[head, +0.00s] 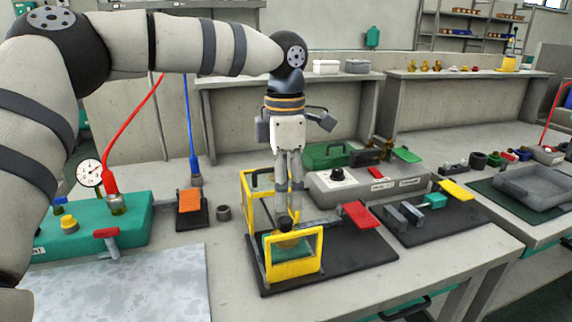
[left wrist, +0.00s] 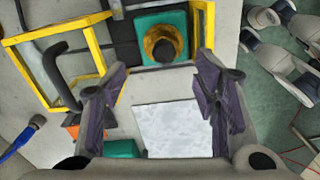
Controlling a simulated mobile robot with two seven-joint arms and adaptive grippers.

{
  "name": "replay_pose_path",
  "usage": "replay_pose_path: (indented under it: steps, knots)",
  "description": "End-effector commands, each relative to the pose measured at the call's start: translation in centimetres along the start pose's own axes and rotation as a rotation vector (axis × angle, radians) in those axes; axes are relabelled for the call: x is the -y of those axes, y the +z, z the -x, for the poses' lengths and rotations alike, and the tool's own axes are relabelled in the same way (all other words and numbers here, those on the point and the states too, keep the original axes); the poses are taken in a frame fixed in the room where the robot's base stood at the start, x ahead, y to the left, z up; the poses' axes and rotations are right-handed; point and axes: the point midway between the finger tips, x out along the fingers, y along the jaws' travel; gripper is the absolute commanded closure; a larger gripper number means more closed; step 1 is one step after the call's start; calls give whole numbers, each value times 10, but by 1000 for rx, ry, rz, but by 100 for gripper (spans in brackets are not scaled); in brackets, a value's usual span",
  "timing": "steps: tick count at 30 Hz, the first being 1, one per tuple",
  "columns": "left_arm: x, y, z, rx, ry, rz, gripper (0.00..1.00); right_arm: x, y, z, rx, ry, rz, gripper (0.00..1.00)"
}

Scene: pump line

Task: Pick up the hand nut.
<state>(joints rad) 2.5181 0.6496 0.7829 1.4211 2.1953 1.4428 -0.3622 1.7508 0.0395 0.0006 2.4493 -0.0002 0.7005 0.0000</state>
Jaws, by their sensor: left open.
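A round brass piece with a dark knob or stub on top, which looks like the hand nut (left wrist: 165,45), sits on a teal block (left wrist: 144,22) inside a yellow frame (left wrist: 75,25). In the head view the brass piece (head: 288,241) is low in the yellow frame (head: 293,268), partly hidden. My left gripper (head: 290,213) points down above it, with its fingers inside or over the frame. In the left wrist view the fingers (left wrist: 163,85) are apart with nothing between them. I cannot tell the exact height gap.
The yellow frame bars stand close around the left fingers. A black base plate (head: 345,264) carries a red-handled clamp (head: 358,215). A dark ring (head: 223,212) and a teal box (head: 130,215) with a gauge (head: 90,174) are to the left. A pale speckled plate (head: 150,285) lies in front.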

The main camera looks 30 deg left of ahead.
Motion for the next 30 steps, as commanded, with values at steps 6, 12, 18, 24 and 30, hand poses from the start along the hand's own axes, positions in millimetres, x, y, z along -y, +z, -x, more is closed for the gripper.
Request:
replay_pose_path:
  steps: [6,12,18,24,30]
  knots:
    - [0,0,-5,-1,-3,-1,45,-1,3,-2,10,1,-1,100]
    - [0,0,-21,-3,-5,0,45,-1,7,-8,29,2,-1,100]
    - [0,0,-35,-3,-4,-1,45,-1,12,-15,50,3,-1,100]
    - [1,0,-47,-1,-2,-1,45,-1,14,-18,60,3,-1,100]
    - [0,0,-48,2,1,0,45,-1,12,-16,52,3,-1,100]
